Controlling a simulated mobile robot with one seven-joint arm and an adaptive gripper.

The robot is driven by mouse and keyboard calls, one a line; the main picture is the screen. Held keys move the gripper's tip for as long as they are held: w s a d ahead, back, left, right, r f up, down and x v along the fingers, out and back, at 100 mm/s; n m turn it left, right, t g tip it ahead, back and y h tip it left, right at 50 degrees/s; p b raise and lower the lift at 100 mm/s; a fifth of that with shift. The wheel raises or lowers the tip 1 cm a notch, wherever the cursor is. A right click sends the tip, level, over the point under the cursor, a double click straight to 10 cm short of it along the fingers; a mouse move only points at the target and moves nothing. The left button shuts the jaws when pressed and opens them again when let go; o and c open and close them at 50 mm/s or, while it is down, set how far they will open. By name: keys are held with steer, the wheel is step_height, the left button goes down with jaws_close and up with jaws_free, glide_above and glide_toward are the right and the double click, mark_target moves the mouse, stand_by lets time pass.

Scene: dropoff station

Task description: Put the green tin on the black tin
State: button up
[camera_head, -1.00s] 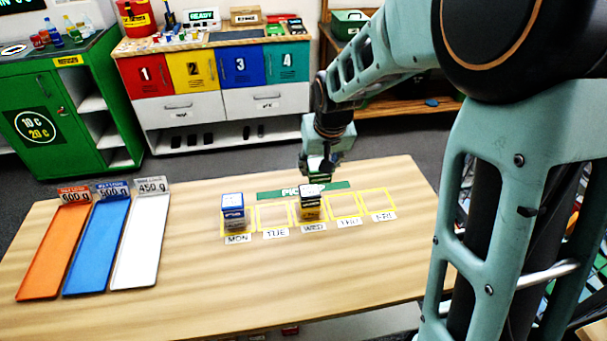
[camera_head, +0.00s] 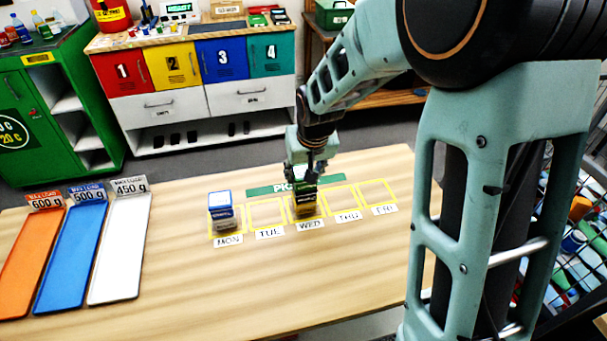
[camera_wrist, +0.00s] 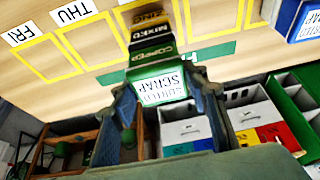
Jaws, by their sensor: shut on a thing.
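The green tin (camera_wrist: 152,64), with a white lid label reading "SORTED SCRAP" and "COPPER" on its side, is between my gripper's fingers in the wrist view. My gripper (camera_head: 306,176) is shut on it, pointing down over the WED square. The black tin (camera_wrist: 150,33), marked "MIXED", lies directly below the green tin, with a yellow tin (camera_wrist: 149,17) under it. No gap shows between green and black, but I cannot tell whether they touch. In the head view the green tin (camera_head: 305,187) lines up over the stack, partly hidden by my fingers.
The TUE, THU and FRI squares are empty. Orange (camera_head: 32,255), blue (camera_head: 72,255) and white (camera_head: 120,250) trays lie at the table's left. The table's front (camera_head: 240,290) is clear.

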steer(key=shift+f, duration=0.15)
steer(key=o, duration=1.3)
steer(key=shift+r, duration=0.2)
steer(key=shift+r, duration=0.2)
steer(key=v, duration=1.1)
steer(key=shift+s+r, duration=0.2)
steer(key=shift+r, duration=0.1)
steer(key=shift+d, duration=0.1)
